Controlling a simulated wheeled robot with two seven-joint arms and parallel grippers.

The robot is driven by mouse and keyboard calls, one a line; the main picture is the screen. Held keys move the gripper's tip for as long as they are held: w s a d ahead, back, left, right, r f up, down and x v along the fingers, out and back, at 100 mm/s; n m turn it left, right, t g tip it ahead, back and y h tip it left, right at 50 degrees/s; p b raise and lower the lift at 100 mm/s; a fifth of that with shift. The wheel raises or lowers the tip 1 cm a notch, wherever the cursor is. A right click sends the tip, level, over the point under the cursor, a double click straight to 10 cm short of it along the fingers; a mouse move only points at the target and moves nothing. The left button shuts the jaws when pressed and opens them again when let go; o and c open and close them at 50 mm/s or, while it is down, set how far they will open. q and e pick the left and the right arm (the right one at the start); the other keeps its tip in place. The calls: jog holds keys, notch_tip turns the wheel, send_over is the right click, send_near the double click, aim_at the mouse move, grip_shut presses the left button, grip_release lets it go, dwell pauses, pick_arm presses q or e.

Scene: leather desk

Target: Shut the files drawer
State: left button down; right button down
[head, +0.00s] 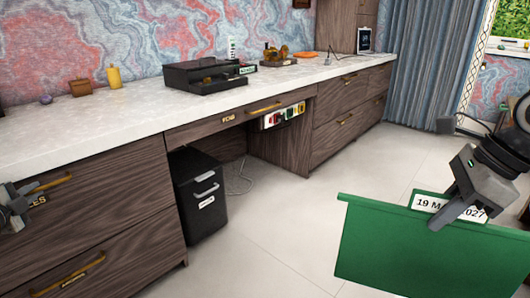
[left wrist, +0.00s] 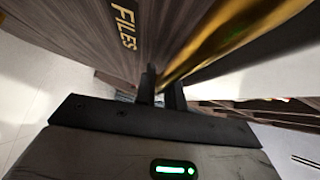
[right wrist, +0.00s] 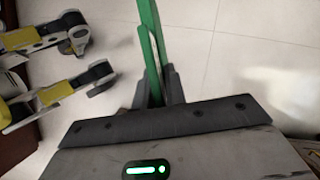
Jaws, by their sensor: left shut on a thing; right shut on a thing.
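The files drawer (head: 105,183) is the upper wooden drawer at the left of the desk in the head view. Its front sits close under the pale worktop, and I see no clear gap there. Its gold handle (head: 55,184) also runs diagonally across the left wrist view (left wrist: 225,40), beside the FILES label (left wrist: 124,24). My left gripper (head: 30,192) is at the left edge, its fingers (left wrist: 161,88) shut on the handle. My right gripper (head: 468,203) is shut on the top edge of a green file folder (head: 425,250) with a date label, hanging over the floor.
A lower drawer (head: 110,262) lies below the files drawer. A black cabinet (head: 203,205) stands under the desk. A black tray unit (head: 205,77) and small items stand on the worktop (head: 140,101). The tiled floor (head: 265,225) in the middle is clear.

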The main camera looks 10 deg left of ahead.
pick_arm(q)
jog(key=shift+a+r, duration=0.2)
jog(key=shift+r, duration=0.1)
jog(key=c, duration=1.8)
grip_release()
jog(key=shift+o, duration=0.2)
jog(key=shift+w, duration=0.1)
jog(key=shift+f, duration=0.1)
pick_arm(e)
jog(key=shift+r, duration=0.15)
